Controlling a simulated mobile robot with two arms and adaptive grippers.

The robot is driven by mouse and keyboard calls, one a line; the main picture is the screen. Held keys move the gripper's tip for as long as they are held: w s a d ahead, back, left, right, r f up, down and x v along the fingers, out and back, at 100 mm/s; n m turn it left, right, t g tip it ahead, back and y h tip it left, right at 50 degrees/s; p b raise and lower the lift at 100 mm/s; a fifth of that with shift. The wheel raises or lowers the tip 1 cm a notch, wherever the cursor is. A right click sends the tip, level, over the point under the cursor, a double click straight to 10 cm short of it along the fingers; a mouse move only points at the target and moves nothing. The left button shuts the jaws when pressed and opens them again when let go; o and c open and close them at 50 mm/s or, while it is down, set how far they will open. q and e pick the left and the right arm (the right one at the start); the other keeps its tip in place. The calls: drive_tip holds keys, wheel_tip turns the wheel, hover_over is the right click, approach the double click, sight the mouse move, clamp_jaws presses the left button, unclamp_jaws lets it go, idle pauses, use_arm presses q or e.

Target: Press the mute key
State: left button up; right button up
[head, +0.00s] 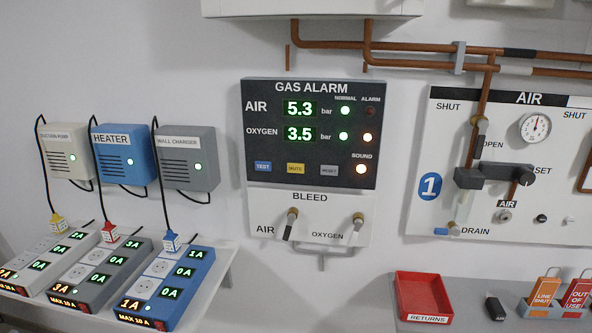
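The gas alarm panel (311,134) hangs on the wall in the middle of the head view. Its yellow mute key (295,168) sits in the lower row of keys, between the blue test key (263,167) and the grey reset key (329,171). The air display (299,108) reads 5.3 bar and the oxygen display (299,134) reads 3.5 bar. Both normal lamps are green. Neither gripper is in view.
Bleed valves (357,220) for air and oxygen sit directly under the panel. An air pipe board (504,220) is on the right. A red returns tray (423,297) stands on the lower right shelf. Power strips (172,286) with plugs fill the left shelf. The panel front is unobstructed.

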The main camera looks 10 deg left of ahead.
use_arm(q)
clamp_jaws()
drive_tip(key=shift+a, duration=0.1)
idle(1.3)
